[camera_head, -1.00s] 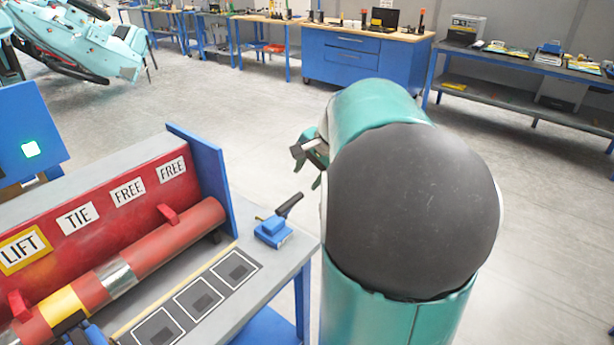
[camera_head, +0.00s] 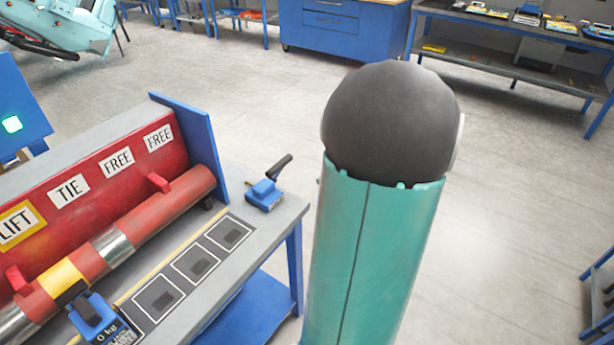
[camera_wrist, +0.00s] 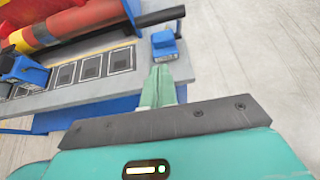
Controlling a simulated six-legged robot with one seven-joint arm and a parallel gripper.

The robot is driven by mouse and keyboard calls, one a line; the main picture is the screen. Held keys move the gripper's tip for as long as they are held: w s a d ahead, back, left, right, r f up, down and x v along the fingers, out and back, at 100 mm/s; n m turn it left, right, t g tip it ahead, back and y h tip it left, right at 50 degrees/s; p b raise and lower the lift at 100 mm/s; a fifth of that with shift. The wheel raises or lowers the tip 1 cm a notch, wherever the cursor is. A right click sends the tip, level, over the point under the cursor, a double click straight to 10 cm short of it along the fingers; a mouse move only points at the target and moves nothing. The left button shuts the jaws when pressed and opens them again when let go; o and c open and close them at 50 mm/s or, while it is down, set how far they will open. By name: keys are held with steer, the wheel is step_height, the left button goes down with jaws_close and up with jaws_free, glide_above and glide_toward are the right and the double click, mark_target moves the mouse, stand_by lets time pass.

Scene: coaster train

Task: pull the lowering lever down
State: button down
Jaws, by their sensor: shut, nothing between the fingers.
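The lever (camera_head: 282,169) has a black handle on a small blue base (camera_head: 264,194) at the right end of the grey bench. In the head view its handle tilts up to the right. In the wrist view the blue base (camera_wrist: 164,44) lies just beyond my fingertips, with the black handle (camera_wrist: 160,18) above it in the picture. My gripper (camera_wrist: 162,72) has pale green fingers held together and empty. It points toward the lever base and looks apart from it, though the gap is hard to judge. The head view does not show my gripper.
A red panel (camera_head: 95,185) with LIFT, TIE and FREE labels and a red cylinder (camera_head: 150,205) fill the bench's back. A blue end plate (camera_head: 190,140) stands beside the lever. A blue 0 kg box (camera_head: 100,320) sits at the front left. The floor to the right is open.

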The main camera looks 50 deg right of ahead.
mark_target(280, 168)
steer(key=w+r+x, duration=0.1)
steer(key=r+x, duration=0.1)
steer(key=x, duration=0.9)
steer(key=shift+w+a, duration=0.15)
steer(key=shift+w, duration=0.35)
steer(key=shift+r, duration=0.1)
steer(key=shift+w+r, duration=0.5)
steer(key=shift+w, duration=0.4)
steer(key=shift+s, duration=0.1)
